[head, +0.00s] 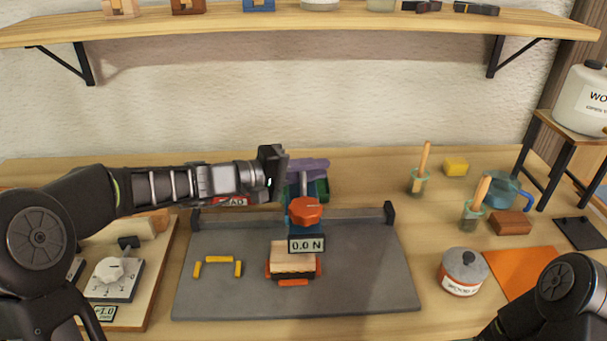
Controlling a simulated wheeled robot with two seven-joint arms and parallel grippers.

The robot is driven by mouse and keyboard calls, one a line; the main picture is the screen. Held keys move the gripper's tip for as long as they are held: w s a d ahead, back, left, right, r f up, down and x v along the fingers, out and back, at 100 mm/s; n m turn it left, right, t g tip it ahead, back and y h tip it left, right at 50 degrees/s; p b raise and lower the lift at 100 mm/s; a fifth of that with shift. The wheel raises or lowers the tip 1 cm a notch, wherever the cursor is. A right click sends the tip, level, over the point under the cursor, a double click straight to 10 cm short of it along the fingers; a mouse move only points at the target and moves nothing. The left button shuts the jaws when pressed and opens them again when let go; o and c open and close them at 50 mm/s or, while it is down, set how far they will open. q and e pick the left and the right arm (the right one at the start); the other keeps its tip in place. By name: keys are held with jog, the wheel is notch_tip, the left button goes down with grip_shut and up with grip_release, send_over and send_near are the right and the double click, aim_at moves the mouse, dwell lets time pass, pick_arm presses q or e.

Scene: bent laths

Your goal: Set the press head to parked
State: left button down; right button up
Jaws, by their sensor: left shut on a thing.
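The press stands at the back middle of a grey mat (350,270). It has a blue column, an orange-red round head (305,211) and a display (307,245) reading 0.0 N. A purple handle (310,165) shows behind and above the head, with a grey shaft below it. My left gripper (278,166) reaches in from the left and is shut at the left end of the purple handle; its fingertips are mostly hidden. A light wooden block (293,257) with dark and orange layers sits below the display. My right gripper is out of view.
Yellow pieces (218,260) lie on the mat's left. A dial box (112,279) is at the left. A lidded jar (463,272), an orange sheet (515,274), a brown block (510,223) and glue pots (420,182) stand right. A shelf (300,22) runs above.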

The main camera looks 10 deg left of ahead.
pick_arm(q)
jog(key=w+d+b, duration=0.4)
jog(key=d+b, duration=0.2)
jog(key=d, duration=1)
jog(key=shift+d+b, duration=0.15)
jog(key=shift+b, duration=0.25)
jog(key=c, duration=1.9)
grip_release()
jog(key=shift+o, duration=0.9)
jog(key=shift+d, duration=0.2)
jog(key=shift+a, duration=0.15)
